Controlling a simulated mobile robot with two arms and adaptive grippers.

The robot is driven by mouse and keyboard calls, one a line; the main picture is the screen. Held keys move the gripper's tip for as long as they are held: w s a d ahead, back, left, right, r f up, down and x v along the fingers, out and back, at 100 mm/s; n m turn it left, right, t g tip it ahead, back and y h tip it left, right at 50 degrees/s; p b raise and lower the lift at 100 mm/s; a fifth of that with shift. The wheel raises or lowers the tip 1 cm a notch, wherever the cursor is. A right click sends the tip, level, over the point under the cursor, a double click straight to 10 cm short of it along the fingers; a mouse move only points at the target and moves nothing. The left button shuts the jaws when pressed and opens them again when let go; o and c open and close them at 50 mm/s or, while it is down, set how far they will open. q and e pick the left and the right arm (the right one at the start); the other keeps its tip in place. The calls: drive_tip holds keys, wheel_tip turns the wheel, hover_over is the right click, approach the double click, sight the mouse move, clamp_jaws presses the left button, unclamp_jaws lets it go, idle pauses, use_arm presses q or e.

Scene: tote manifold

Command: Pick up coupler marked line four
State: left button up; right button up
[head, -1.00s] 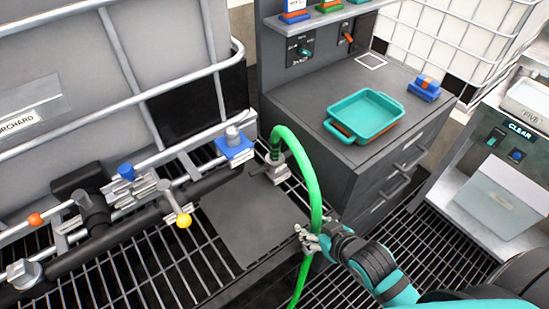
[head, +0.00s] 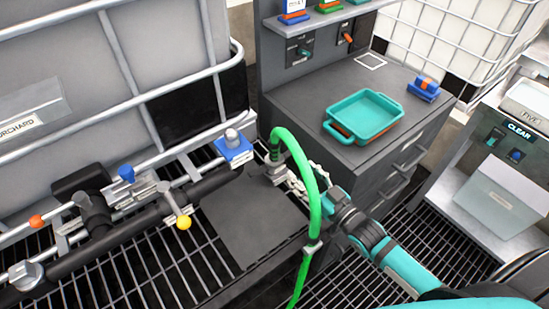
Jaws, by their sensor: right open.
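A green hose (head: 311,190) arches over a grey plate. A grey metal coupler (head: 276,170) sits at the hose's upper end, low beside the black pipe; no line number is readable on it. My right gripper (head: 300,180) is open, just right of the coupler and apart from it. The hose crosses in front of the gripper and partly hides its fingers. My left gripper is not in view.
A valve with a yellow knob (head: 183,222) sticks out from the pipe. A grey cabinet (head: 300,100) with a teal tray (head: 398,107) stands behind my right arm. Grating covers the floor.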

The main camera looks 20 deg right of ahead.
sight(278, 151)
drive_tip(key=x, duration=0.6)
drive_tip(key=shift+w+a+p, duration=0.1)
drive_tip(key=shift+w+p, duration=0.2)
drive_tip(key=shift+p, duration=0.05)
drive_tip(key=x, duration=0.2)
drive_tip(key=p+x, duration=0.1)
drive_tip(key=x, duration=0.2)
drive_tip(key=shift+s+a+r, duration=0.1)
drive_tip(key=shift+s+a, duration=0.05)
drive_tip(key=shift+a, duration=0.25)
clamp_jaws()
